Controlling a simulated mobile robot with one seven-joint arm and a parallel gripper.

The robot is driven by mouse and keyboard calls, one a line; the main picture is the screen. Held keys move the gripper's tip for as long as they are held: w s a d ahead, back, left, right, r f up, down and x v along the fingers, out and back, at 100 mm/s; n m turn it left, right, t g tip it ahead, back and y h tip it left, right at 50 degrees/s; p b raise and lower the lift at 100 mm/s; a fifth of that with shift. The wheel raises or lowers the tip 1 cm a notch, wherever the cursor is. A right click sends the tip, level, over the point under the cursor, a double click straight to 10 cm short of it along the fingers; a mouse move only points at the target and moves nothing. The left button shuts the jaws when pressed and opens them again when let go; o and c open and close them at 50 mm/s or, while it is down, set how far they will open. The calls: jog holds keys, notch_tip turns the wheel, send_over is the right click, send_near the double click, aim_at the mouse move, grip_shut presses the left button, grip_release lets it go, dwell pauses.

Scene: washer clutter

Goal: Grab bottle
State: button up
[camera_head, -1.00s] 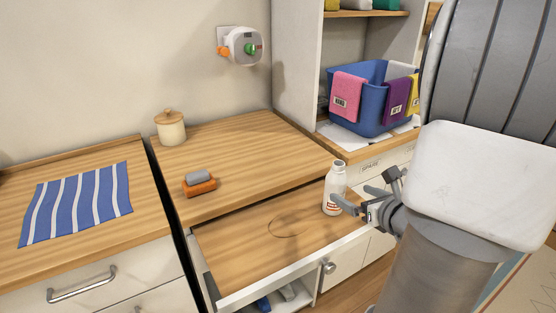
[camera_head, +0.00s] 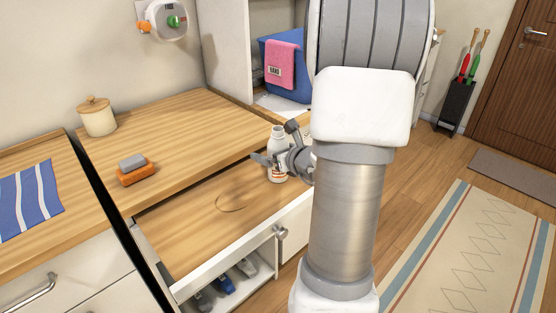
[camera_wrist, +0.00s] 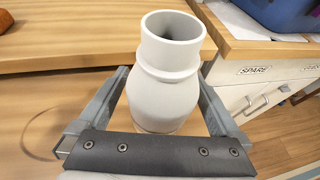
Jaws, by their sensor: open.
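The white bottle (camera_head: 278,146) stands upright on the pulled-out wooden board at its right end, with a red mark low on its front. In the wrist view the bottle (camera_wrist: 166,85) has an open round mouth and fills the middle. My gripper (camera_head: 275,163) is at the bottle, with a finger on either side of it. The gripper in the wrist view (camera_wrist: 163,95) is open, and its fingers flank the bottle's body. I cannot tell whether either finger touches it. The bottle's lower part is partly hidden by the gripper.
The pulled-out board (camera_head: 190,225) is otherwise clear. On the counter behind stand an orange sponge with a grey block (camera_head: 138,174) and a lidded jar (camera_head: 97,116). A blue basket with a pink cloth (camera_head: 281,64) is behind my arm. An open compartment with bottles lies below the board.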

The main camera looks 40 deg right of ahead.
grip_shut()
dwell(0.4)
jog(key=shift+r, duration=0.1)
